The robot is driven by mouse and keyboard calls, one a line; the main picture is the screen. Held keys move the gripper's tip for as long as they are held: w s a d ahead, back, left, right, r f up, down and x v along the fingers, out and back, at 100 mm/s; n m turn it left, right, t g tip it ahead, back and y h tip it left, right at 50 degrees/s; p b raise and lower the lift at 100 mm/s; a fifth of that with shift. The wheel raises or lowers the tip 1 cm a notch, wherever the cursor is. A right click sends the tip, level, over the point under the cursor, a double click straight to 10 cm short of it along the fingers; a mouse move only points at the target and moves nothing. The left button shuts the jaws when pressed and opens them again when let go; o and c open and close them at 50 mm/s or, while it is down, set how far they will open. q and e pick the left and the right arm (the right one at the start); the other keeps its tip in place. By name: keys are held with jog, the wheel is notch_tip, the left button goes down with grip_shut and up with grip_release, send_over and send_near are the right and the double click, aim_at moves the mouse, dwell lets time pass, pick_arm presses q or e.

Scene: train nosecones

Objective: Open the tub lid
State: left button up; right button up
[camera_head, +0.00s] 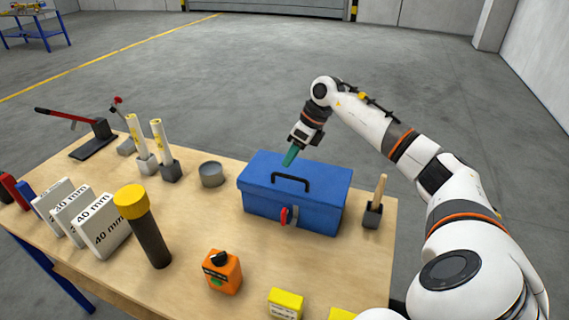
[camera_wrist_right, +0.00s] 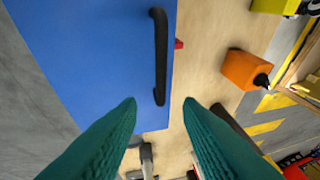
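The blue tub (camera_head: 300,205) stands on the wooden table with its lid (camera_head: 325,178) shut. A black handle (camera_head: 290,180) arches over the lid, and a red latch (camera_head: 283,216) is on the front face. In the right wrist view the lid (camera_wrist_right: 90,60), the handle (camera_wrist_right: 160,60) and a bit of the red latch (camera_wrist_right: 179,44) show. My right gripper (camera_head: 289,158) points down over the lid's back edge, behind the handle. Its green fingers (camera_wrist_right: 163,103) are apart with nothing between them. My left gripper is out of view.
A wooden-handled tool in a dark holder (camera_head: 374,208) stands right of the tub, a grey tin (camera_head: 212,174) left. A yellow-capped dark cylinder (camera_head: 150,240) and white blocks (camera_head: 105,232) stand further left.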

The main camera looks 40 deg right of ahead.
send_over(294, 185)
jog(key=w+a, duration=0.2)
jog(key=shift+w+d+f+p, duration=0.15)
jog(key=shift+f+p, duration=0.25)
jog(key=shift+f, duration=1.65)
jog(key=shift+c, duration=0.2)
grip_shut()
